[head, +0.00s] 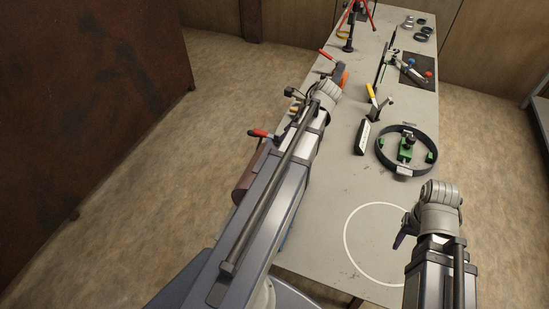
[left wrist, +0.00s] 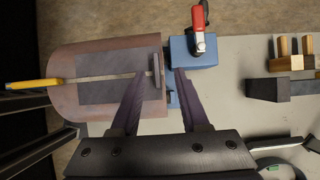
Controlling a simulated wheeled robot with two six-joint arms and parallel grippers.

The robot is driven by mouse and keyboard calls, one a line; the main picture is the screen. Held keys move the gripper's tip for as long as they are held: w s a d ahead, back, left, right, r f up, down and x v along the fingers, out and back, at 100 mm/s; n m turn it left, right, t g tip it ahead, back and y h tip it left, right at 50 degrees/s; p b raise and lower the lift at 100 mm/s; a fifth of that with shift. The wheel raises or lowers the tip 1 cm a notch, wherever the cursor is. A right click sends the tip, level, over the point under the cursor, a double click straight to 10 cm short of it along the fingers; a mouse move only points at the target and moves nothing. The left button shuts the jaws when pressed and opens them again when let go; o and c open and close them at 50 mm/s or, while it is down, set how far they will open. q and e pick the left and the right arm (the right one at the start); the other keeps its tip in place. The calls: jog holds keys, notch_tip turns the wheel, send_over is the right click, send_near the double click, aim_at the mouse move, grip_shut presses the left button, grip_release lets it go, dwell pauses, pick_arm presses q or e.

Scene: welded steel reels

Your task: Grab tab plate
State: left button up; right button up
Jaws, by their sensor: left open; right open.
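A small dark upright plate, which looks like the tab plate (left wrist: 157,70), shows in the left wrist view at the right end of a brown curved sheet (left wrist: 68,62). My left gripper (left wrist: 158,74) is open, one purple finger on each side of this plate. I cannot tell whether either finger touches it. In the head view my left arm hides the left gripper and the plate. My right gripper (head: 400,241) is low at the right in the head view, beside the white circle on the table.
A blue block with a red-handled clamp (left wrist: 198,42) stands beside the plate. A black ring with green blocks (head: 407,150) sits on the grey table (head: 345,195).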

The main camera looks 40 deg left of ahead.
aim_at(274, 144)
pick_arm(q)
jog(key=b+x, duration=0.3)
jog(key=x, duration=0.1)
jog(key=shift+s+f, duration=0.1)
jog(key=shift+s, duration=0.1)
jog(key=shift+c, duration=0.2)
grip_shut()
dwell(1.0)
